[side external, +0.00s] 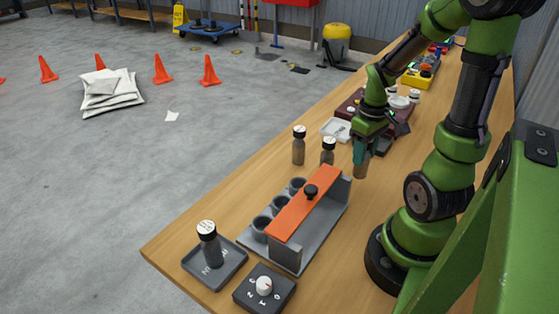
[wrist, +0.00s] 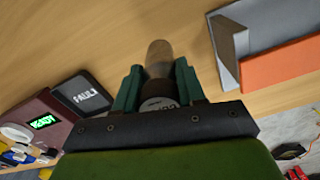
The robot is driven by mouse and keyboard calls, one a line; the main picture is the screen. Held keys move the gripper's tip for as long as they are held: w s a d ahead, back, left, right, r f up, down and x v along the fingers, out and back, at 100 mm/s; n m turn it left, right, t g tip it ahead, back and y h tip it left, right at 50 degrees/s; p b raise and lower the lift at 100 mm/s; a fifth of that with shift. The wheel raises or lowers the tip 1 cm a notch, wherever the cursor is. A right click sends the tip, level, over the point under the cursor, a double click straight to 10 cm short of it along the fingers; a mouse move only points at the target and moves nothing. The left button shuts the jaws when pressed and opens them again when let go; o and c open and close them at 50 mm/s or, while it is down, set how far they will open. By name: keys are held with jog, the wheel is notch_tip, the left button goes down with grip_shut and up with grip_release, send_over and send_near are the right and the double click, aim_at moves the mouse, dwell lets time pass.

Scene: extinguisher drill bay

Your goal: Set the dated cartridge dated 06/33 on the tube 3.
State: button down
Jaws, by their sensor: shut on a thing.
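My gripper (side external: 364,150) is shut on a cartridge (side external: 361,168) with a brownish body, above the table beside the rack's far end. In the wrist view, the cartridge (wrist: 159,55) sits between the fingers (wrist: 157,88); its cap carries dark print partly hidden by the gripper, and I cannot read the date surely. The grey rack (side external: 339,212) has an orange bar (side external: 300,208) with a black knob and a row of several grey tubes (side external: 280,204). I cannot read tube numbers. The rack's end also shows in the wrist view (wrist: 228,45).
Two capped cartridges stand behind the rack, one left (side external: 299,150) and one nearer it (side external: 328,144). Another cartridge (side external: 210,247) stands on a dark tray (side external: 233,262). A dial box (side external: 277,298) sits in front. A black pad (wrist: 80,97) reads "FAUL", beside a maroon box with a green display (wrist: 44,121).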

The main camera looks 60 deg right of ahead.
jog(key=r, duration=1.2)
jog(key=shift+w+a, duration=0.25)
jog(key=shift+w, duration=0.05)
jog(key=w+a+n, duration=0.5)
jog(key=a+n, duration=0.2)
jog(key=a, duration=0.6)
jog(key=w+a+n, duration=0.5)
jog(key=a+n, duration=0.3)
jog(key=a, duration=0.6)
jog(key=shift+w+a+f, duration=0.1)
jog(key=shift+f, duration=3.05)
jog(key=shift+a+f, duration=0.1)
jog(key=shift+f, duration=3)
jog(key=shift+f, duration=0.4)
jog(key=shift+r, duration=0.3)
jog(key=shift+r, duration=0.35)
